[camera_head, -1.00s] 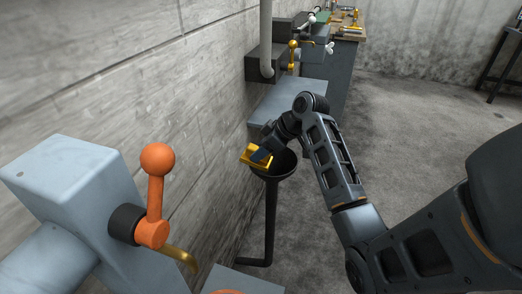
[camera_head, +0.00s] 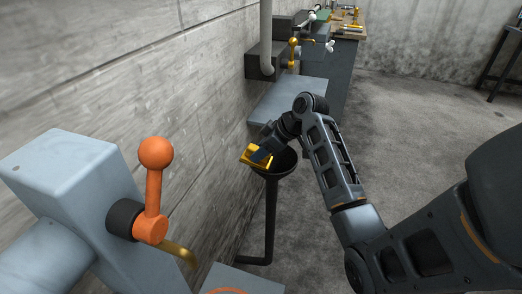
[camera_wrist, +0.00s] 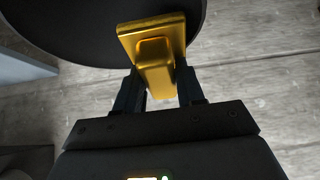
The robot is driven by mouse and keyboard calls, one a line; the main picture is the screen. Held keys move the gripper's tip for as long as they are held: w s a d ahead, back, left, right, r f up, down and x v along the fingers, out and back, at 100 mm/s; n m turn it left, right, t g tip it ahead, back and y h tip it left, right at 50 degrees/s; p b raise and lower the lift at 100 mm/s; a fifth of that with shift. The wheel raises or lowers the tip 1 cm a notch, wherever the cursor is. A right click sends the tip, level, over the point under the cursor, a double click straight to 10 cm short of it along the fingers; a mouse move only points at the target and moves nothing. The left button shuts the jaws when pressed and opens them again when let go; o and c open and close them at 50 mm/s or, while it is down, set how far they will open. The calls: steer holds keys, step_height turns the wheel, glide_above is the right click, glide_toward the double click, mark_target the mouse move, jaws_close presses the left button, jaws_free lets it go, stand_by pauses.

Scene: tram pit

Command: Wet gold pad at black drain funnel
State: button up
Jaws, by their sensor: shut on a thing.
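The gold pad (camera_head: 257,158) is a flat gold plate with a raised block handle. It also shows in the wrist view (camera_wrist: 152,38). My gripper (camera_head: 264,152) is shut on the pad's block, with one finger on each side in the wrist view (camera_wrist: 160,92). The black drain funnel (camera_head: 286,166) stands on a dark pipe near the wall. In the head view the pad overlaps the funnel's left rim; in the wrist view it lies in front of the round black bowl. I cannot tell whether pad and funnel touch, or whether the pad is wet.
A grey-blue box with an orange ball-ended lever (camera_head: 154,190) and a brass spout (camera_head: 177,251) stands at the near left. A grey shelf (camera_head: 290,100) and a workbench (camera_head: 340,60) lie beyond the funnel. The concrete wall (camera_head: 150,80) is close on the left; floor on the right is clear.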

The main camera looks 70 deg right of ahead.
stand_by(0.4)
steer(key=shift+r+p, duration=3.05)
steer(key=shift+r, duration=0.5)
